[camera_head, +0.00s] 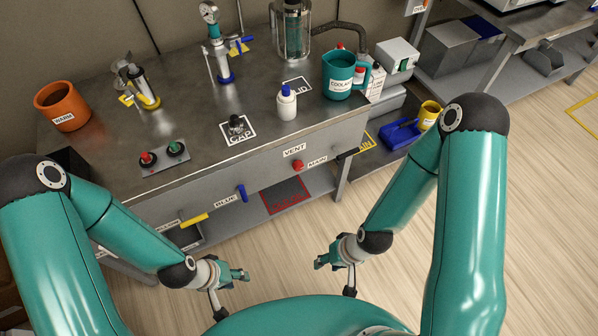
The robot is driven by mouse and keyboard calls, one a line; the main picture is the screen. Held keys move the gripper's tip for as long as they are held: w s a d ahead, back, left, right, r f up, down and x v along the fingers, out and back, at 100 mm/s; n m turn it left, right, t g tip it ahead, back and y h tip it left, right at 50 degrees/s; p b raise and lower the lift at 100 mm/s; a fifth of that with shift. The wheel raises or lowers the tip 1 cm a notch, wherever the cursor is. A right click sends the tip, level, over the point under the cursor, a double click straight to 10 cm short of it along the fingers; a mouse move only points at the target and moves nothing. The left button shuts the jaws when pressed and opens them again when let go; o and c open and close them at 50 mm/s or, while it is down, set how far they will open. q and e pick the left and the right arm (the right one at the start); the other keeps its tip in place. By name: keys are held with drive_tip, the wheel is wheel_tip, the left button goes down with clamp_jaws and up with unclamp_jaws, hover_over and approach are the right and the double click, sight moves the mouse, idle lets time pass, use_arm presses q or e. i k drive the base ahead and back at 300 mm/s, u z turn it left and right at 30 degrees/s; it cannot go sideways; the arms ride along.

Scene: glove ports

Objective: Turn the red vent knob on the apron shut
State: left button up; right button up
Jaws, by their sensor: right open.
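The red vent knob (298,165) sits on the front apron of the steel bench, just below the VENT label (294,150) and left of the MAIN label (317,162). My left gripper (232,287) is in front of the bench, below and left of the knob. Its fingers look spread, with nothing between them. My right gripper (335,274) is below and slightly right of the knob, open and empty. Both grippers are apart from the apron. How far the knob is turned is too small to tell.
On the apron, a blue handle (241,193) and a yellow handle (194,220) sit left of the knob. The benchtop (195,120) holds a white bottle (286,102), a teal jug (338,75) and an orange pot (63,106). Floor between the grippers is clear.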

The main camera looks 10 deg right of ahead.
sight(298, 166)
drive_tip(key=k, duration=1.6)
drive_tip(key=u, duration=0.55)
drive_tip(key=i, duration=1.6)
drive_tip(key=z, duration=0.65)
